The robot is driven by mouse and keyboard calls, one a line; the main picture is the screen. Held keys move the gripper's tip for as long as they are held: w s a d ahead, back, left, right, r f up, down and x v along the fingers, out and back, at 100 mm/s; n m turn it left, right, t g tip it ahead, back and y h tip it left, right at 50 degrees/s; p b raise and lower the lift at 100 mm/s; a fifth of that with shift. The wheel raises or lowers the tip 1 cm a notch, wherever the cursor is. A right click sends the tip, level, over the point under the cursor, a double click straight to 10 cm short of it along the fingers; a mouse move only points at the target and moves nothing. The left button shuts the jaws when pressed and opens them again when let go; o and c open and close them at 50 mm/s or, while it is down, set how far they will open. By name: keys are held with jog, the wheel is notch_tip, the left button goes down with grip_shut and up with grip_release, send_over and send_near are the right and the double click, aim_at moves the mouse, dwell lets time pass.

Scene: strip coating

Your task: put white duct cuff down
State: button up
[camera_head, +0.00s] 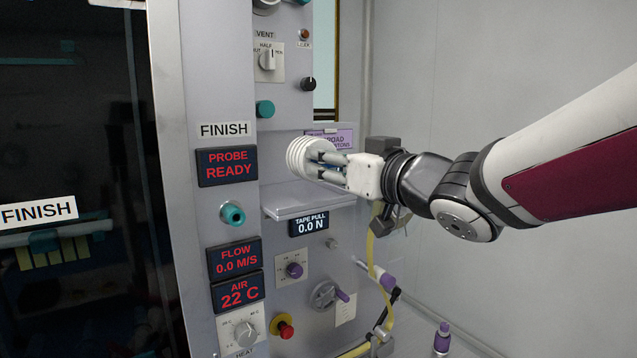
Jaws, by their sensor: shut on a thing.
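The white duct cuff (299,158) is a ribbed white ring in front of the grey panel. My gripper (318,166) comes in from the right and is shut on the cuff, with its fingers at the cuff's right side. The cuff is held above a small grey shelf (300,199) that juts from the panel, with a visible gap between them. The fingertips are partly hidden by the cuff.
Below the shelf are a tape pull display (309,224), a purple knob (294,270), a hand crank (324,295) and a red button (284,328). A yellow hose (372,250) hangs below my gripper. The shelf top looks clear.

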aim_at(308, 160)
jog(key=x, duration=0.6)
jog(key=shift+a+f, duration=0.35)
jog(key=shift+a, duration=0.05)
jog(key=shift+s+f, duration=0.1)
jog(key=shift+f, duration=1.6)
jog(key=shift+f, duration=0.1)
jog(key=o, duration=1.3)
jog(key=shift+c, duration=0.2)
